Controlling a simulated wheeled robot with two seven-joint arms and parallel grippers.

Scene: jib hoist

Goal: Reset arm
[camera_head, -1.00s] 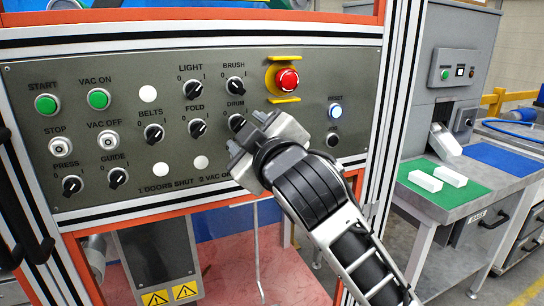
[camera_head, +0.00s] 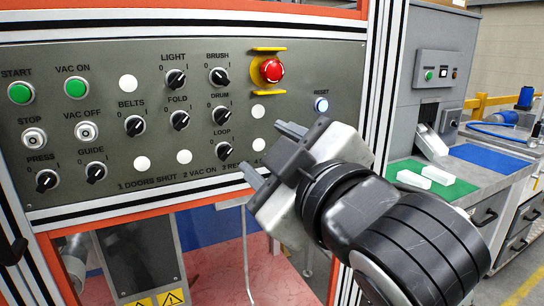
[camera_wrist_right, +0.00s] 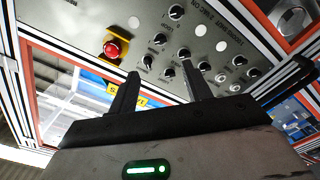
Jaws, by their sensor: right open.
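The grey control panel (camera_head: 60,140) carries several labelled black knobs and buttons. My right gripper (camera_head: 268,152) is open and empty in front of the panel's lower right, near the LOOP knob (camera_head: 223,143). A gap shows between its fingers (camera_wrist_right: 160,92) and the panel in the right wrist view. The blue-lit RESET button (camera_head: 321,104) is above and right of the gripper. The red emergency stop (camera_head: 271,70) on its yellow bracket is above the gripper, and it shows in the wrist view (camera_wrist_right: 113,49). My left gripper is not in view.
The gripper hides part of the panel's lower right. An orange frame (camera_head: 120,224) surrounds a window below the panel. To the right, a bench has a green mat (camera_head: 405,168) with white blocks (camera_head: 440,175) and a blue mat (camera_head: 490,157).

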